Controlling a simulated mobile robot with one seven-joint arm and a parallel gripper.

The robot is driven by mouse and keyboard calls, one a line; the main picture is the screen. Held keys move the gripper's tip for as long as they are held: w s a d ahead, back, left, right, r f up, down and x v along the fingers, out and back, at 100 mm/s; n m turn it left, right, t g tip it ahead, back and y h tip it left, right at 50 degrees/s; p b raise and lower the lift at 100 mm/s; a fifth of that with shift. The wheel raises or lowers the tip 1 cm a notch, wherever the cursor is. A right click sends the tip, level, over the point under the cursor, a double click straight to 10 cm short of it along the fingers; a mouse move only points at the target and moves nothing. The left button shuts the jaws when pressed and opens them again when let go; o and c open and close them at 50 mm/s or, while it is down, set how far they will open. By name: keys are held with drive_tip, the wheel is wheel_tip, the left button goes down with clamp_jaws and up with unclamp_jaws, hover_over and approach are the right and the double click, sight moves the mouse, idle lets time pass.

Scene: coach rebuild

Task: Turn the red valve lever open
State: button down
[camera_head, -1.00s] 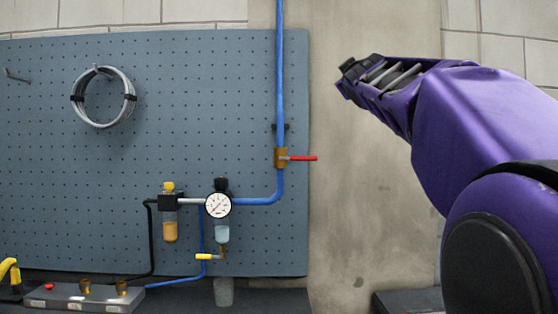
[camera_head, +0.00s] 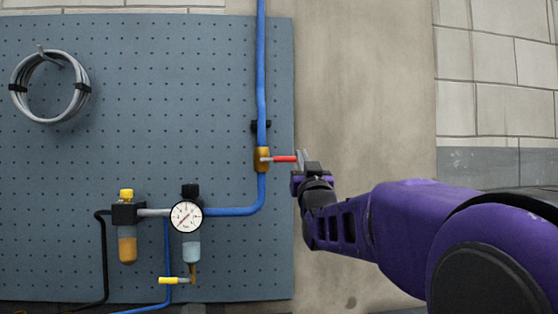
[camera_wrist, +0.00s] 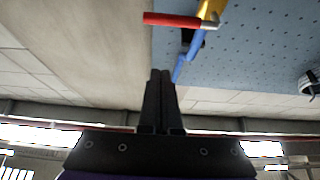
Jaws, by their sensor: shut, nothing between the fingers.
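The red valve lever (camera_head: 284,159) sticks out sideways to the right from a brass valve (camera_head: 262,159) on the vertical blue pipe. The pipe runs up and down, so the lever lies across it. My gripper (camera_head: 301,158) is shut and empty, with its fingertips close to the lever's right end in the head view. I cannot tell there whether they touch. In the wrist view the shut fingers (camera_wrist: 160,75) point toward the red lever (camera_wrist: 178,20), with a visible gap in the picture between tips and lever. The brass valve (camera_wrist: 209,12) is at the top edge.
A blue pegboard (camera_head: 180,90) carries a pressure gauge (camera_head: 186,216), an amber-bowled unit (camera_head: 127,245), a yellow-handled valve (camera_head: 172,280) and a grey hose coil (camera_head: 50,86). Bare wall (camera_head: 350,90) to the right of the pegboard is clear.

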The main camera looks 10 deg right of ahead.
sight(295, 158)
drive_tip(key=p+x, duration=0.2)
drive_tip(key=x, duration=0.7)
drive_tip(key=shift+w+f+b, duration=0.2)
drive_tip(key=shift+f+b, duration=0.05)
drive_tip(key=shift+f, duration=0.75)
drive_tip(key=shift+w+f+b, duration=0.25)
drive_tip(key=shift+f, duration=0.7)
drive_tip(key=shift+w+f+m, duration=0.1)
drive_tip(key=shift+f+m, duration=0.05)
drive_tip(key=shift+m, duration=0.25)
drive_tip(key=shift+f+m+h, duration=0.15)
drive_tip(key=shift+m+h, duration=0.15)
drive_tip(key=shift+h, duration=0.1)
